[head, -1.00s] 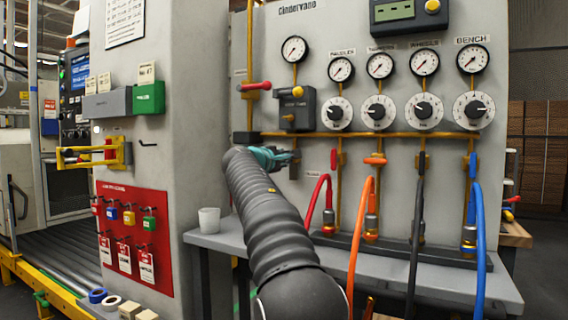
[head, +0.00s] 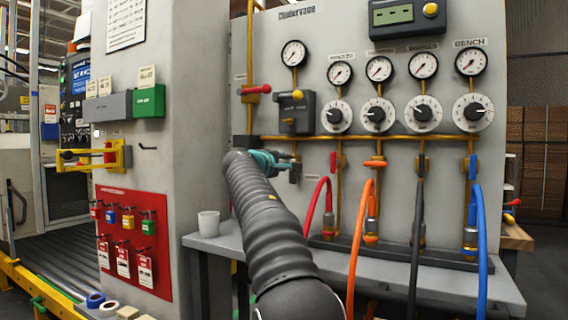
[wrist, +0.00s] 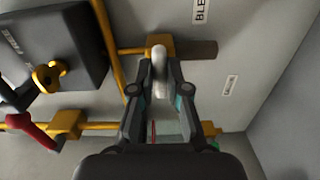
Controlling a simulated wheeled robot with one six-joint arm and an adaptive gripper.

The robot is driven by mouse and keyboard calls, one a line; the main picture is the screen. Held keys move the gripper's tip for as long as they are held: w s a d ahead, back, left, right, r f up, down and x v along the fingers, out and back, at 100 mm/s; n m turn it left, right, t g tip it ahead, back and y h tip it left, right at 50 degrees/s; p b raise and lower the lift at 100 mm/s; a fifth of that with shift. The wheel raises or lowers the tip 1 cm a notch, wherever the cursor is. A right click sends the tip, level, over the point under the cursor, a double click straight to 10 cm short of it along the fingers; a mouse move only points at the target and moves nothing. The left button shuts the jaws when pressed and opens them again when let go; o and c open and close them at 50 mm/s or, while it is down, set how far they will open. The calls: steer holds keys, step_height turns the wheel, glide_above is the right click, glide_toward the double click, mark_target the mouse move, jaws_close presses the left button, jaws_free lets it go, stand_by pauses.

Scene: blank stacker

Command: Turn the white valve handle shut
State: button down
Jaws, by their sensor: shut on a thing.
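The white valve handle (wrist: 159,60) shows in the wrist view, standing out from a yellow valve body (wrist: 160,42) on the grey panel. My gripper (wrist: 160,92) is shut on it, with one dark finger on each side of the handle. In the head view my gripper (head: 282,165) is at the panel, just below the yellow horizontal pipe. The white handle is hidden there behind my gripper and arm.
A dark regulator box (head: 297,113) with a yellow knob and a red lever (head: 257,89) are above my gripper. Red (head: 318,205) and orange (head: 360,230) hoses hang to the right. A white cup (head: 208,223) stands on the grey bench (head: 222,243).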

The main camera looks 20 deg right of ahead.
steer(key=c, duration=1.2)
jaws_free()
steer(key=shift+o, duration=0.2)
steer(key=v, duration=1.2)
steer(key=s+a+f+m+g+y+p, duration=0.1)
steer(key=s+a+f+y, duration=0.3)
steer(key=s+f, duration=0.7)
steer(key=s+a+f+m+g+y+p, duration=0.2)
steer(key=s+a+f+m+y, duration=0.2)
steer(key=s+f, duration=0.8)
steer(key=s+a+f+m+g+y+p, duration=0.1)
steer(key=s+a+f+y, duration=0.3)
steer(key=s+f, duration=0.8)
steer(key=s+m+g+y, duration=0.1)
steer(key=s+y, duration=0.1)
steer(key=s, duration=0.4)
steer(key=shift+a, duration=0.25)
